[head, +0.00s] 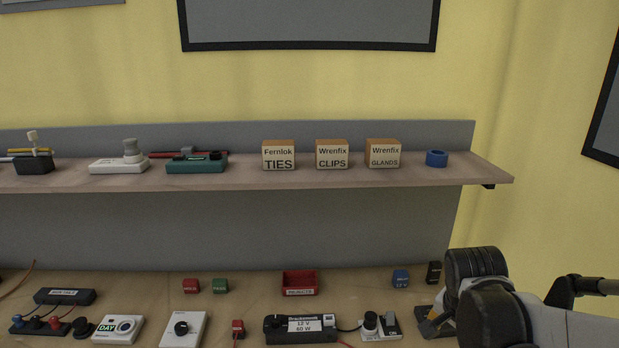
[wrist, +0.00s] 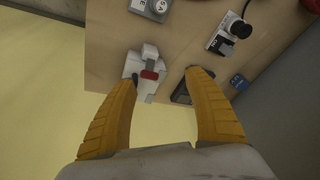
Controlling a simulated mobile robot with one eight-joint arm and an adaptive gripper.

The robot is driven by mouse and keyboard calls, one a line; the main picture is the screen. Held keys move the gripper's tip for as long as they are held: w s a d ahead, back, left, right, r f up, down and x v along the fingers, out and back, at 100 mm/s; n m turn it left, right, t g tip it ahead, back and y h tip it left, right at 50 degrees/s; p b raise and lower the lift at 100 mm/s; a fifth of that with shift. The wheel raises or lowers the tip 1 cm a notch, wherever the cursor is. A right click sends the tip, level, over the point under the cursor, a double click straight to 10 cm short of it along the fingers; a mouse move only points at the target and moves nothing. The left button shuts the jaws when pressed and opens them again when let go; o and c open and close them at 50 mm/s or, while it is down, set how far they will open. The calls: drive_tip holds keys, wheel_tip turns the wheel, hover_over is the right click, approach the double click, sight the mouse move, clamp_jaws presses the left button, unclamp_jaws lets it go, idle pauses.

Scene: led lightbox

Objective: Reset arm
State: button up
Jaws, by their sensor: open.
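My gripper (wrist: 165,85) shows in the wrist view with its two orange ribbed fingers spread apart and nothing between their tips. It hangs over the edge of the wooden bench (wrist: 115,50). A white and grey device with a red part (wrist: 148,72) lies on the bench just beyond the fingertips. A dark block (wrist: 185,92) lies close to the right fingertip. In the head view my arm is at the lower right, in front of the bench's right end, and my fingers are mostly hidden there.
A shelf (head: 345,180) above the bench carries small boxes, a blue tape roll (head: 436,158) and devices. On the bench stand a red bin (head: 299,283), a black power supply (head: 300,328), a white dial box (head: 184,329) and small blocks.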

drive_tip(key=s+a+f+n+t+y+b, duration=0.2)
drive_tip(key=s+a+n+t+b, duration=0.2)
drive_tip(key=s+a+n+b, duration=0.3)
drive_tip(key=s+a+n, duration=0.1)
drive_tip(key=a+n, duration=0.2)
drive_tip(key=n, duration=0.1)
drive_tip(key=shift+s+a+f+b, duration=0.15)
drive_tip(key=shift+s+a+b, duration=0.05)
drive_tip(key=shift+s+b, duration=0.2)
